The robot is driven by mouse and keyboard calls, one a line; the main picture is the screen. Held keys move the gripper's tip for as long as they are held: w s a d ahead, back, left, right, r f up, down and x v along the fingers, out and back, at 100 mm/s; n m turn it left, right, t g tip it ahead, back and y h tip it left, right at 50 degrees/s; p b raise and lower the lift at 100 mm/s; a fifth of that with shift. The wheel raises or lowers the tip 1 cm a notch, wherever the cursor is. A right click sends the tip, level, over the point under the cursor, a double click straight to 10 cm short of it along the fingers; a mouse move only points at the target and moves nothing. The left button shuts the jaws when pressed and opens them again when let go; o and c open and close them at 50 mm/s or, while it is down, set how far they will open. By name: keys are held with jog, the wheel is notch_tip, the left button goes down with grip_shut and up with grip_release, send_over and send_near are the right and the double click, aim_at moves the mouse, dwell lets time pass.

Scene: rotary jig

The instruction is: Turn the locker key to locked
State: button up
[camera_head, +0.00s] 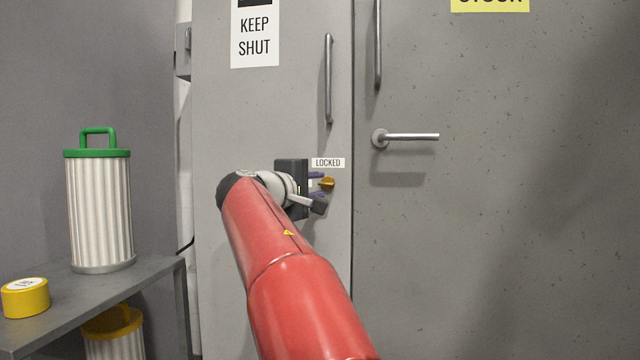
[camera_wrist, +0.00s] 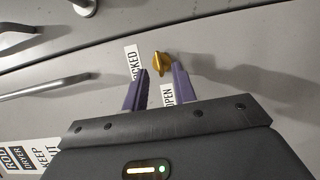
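The locker key (camera_head: 328,183) is a small brass-coloured knob on the grey locker door (camera_head: 270,110). It lies roughly level in the head view, below the LOCKED label (camera_head: 328,162). In the wrist view the key (camera_wrist: 162,64) sits between and slightly beyond the purple fingertips, and its long axis runs toward the OPEN label (camera_wrist: 168,95). My gripper (camera_head: 320,184) is open, one finger on each side of the key; it also shows in the wrist view (camera_wrist: 160,72). I cannot tell whether a finger touches the key. The OPEN label lies between the fingers.
A vertical bar handle (camera_head: 328,80) is above the key. A second door with a lever handle (camera_head: 408,137) stands to the right. On the left, a shelf (camera_head: 160,275) holds a green-topped filter (camera_head: 98,205) and a yellow roll (camera_head: 25,298). Another yellow-topped filter (camera_head: 112,322) sits lower.

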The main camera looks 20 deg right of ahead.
jog(key=shift+x, duration=1.2)
grip_shut()
